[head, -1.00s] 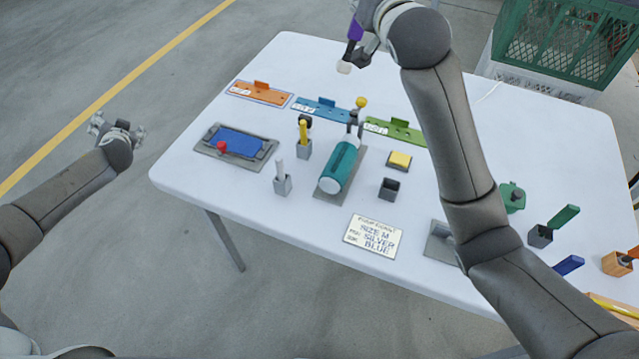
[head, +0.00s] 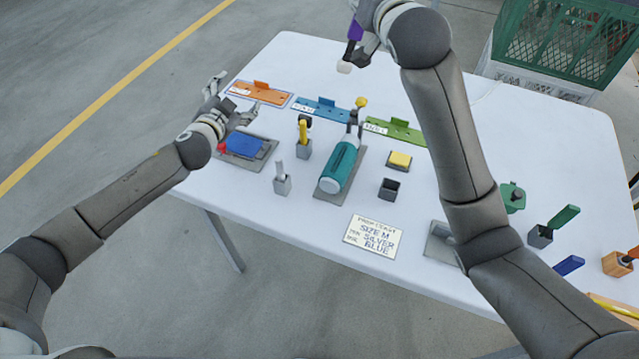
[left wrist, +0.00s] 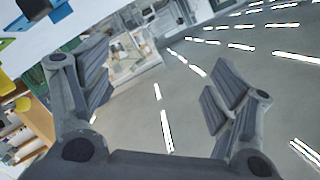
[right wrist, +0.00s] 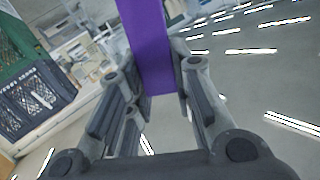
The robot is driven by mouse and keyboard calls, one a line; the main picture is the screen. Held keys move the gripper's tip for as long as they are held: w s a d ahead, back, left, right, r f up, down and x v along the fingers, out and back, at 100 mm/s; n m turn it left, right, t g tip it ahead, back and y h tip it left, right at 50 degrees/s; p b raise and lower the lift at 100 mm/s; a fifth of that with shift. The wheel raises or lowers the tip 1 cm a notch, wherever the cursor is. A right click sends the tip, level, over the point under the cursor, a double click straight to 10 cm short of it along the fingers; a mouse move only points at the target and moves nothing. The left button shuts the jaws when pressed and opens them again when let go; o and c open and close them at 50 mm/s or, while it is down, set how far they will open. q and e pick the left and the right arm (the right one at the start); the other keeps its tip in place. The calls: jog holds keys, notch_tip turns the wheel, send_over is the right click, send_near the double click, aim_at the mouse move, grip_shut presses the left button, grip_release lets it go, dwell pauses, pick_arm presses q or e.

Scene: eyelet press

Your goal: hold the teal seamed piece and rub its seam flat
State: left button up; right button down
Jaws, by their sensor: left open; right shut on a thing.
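The teal seamed piece (head: 342,163) is a cylinder with a pale end. It lies on a grey base plate (head: 324,193) in the middle of the table, and a darker strip runs along its top. My left gripper (head: 231,99) is open and empty, above the table's left part by the blue pad, well left of the teal piece. My right gripper (head: 362,50) is shut on a purple-handled tool (head: 355,31) with a white tip (head: 345,67), raised beyond the teal piece. The purple handle also shows between the fingers in the right wrist view (right wrist: 146,45).
A blue pad (head: 243,145) in a grey tray lies under my left gripper. Orange (head: 258,93), blue (head: 320,108) and green (head: 394,131) plates line the back. Small holders, a yellow pad (head: 399,159) and a card (head: 372,235) surround the teal piece. A yellow-knobbed lever (head: 361,102) stands behind it.

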pick_arm(q)
jog(key=s+d+f+n+g+h, duration=0.1)
jog(key=s+d+f+h, duration=0.1)
jog(key=s+d, duration=0.35)
jog(key=s+d+f+n+h, duration=0.1)
jog(key=s+d+f+h, duration=0.1)
jog(key=d, duration=0.7)
jog(key=n+g+h, duration=0.1)
jog(key=n+h, duration=0.1)
jog(key=n, duration=0.2)
send_over(324, 181)
jog(key=d, duration=0.1)
jog(key=shift+w+d+r, duration=0.15)
jog(key=shift+w+d, duration=0.05)
jog(key=shift+w, duration=0.1)
jog(key=s+f, duration=0.1)
jog(key=f, duration=0.1)
jog(key=a+f+n+y, duration=0.1)
jog(key=f, duration=0.1)
jog(key=s+a+f+n+g, duration=0.1)
jog(key=f, duration=0.1)
jog(key=shift+s+a+f+y, duration=0.1)
jog(key=shift+s+f+y, duration=0.05)
jog(key=shift+s+y, duration=0.2)
jog(key=shift+w+f, duration=0.15)
jog(key=shift+f, duration=0.05)
jog(key=shift+x, duration=3.55)
jog(key=shift+f, duration=0.1)
jog(key=c, duration=1.1)
